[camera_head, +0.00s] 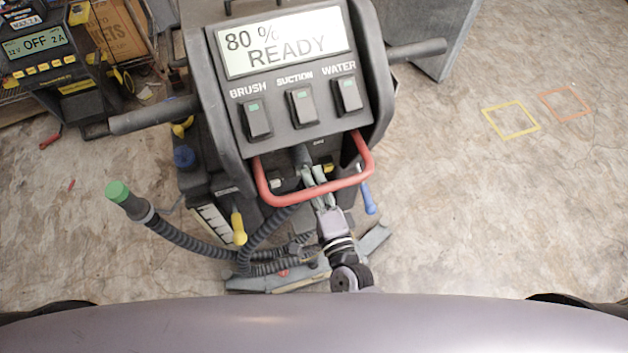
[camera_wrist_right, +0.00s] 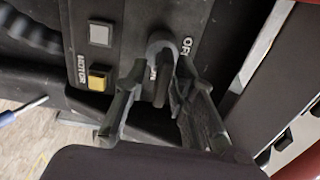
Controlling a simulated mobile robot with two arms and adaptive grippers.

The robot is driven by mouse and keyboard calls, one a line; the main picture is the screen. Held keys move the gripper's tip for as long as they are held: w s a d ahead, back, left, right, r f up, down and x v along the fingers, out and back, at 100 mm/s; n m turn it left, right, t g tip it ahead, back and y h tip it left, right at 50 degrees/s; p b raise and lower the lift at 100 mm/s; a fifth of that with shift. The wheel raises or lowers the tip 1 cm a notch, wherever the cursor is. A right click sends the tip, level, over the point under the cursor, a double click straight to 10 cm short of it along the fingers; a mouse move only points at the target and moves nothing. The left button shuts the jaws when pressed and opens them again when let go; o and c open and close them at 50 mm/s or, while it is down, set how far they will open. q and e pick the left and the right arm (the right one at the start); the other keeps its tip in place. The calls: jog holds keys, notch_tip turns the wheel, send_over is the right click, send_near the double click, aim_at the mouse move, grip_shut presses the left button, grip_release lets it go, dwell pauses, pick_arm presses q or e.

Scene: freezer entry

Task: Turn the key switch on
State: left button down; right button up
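The floor scrubber's control console (camera_head: 290,85) stands in front of me in the head view, its screen (camera_head: 285,42) reading "80 % READY". My right gripper (camera_head: 318,184) reaches up under its red handle bar (camera_head: 318,193). In the right wrist view, my right gripper (camera_wrist_right: 163,68) has one finger on each side of a dark key switch (camera_wrist_right: 166,90). The fingers are partly apart, with a strip of panel showing beside the key on the left. Firm contact is not clear. The fingers partly cover the lettering around the switch. My left gripper is out of view.
A grey button (camera_wrist_right: 101,34) and a yellow button (camera_wrist_right: 100,76) marked "MOTOR" sit left of the key. A hose with a green end (camera_head: 117,191) and a yellow lever (camera_head: 238,228) are left of my arm. A charger (camera_head: 40,45) reads "OFF". Floor at right is clear.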

jog(key=shift+s, duration=0.1)
jog(key=v, duration=1.2)
dwell(0.4)
jog(key=s+d+f+n+g+h, duration=0.1)
jog(key=d+f+n+g, duration=0.25)
jog(key=f, duration=0.55)
jog(key=s+d+f+n+g, duration=0.2)
jog(key=f+n, duration=0.2)
jog(key=f, duration=0.6)
jog(key=s+d+f+n+g+h, duration=0.1)
jog(key=d+f+n+g, duration=0.2)
jog(key=f, duration=0.6)
jog(key=s+d+f+n+g+h, duration=0.1)
jog(key=s+d+f+n+g, duration=0.2)
jog(key=s+f, duration=0.4)
jog(key=s+d+f+n+g+h, duration=0.2)
jog(key=s+d+f, duration=0.5)
jog(key=s, duration=0.4)
jog(key=f+n+g, duration=0.1)
jog(key=g, duration=0.1)
jog(key=shift+d+g+h, duration=0.3)
jog(key=shift+d+g, duration=0.05)
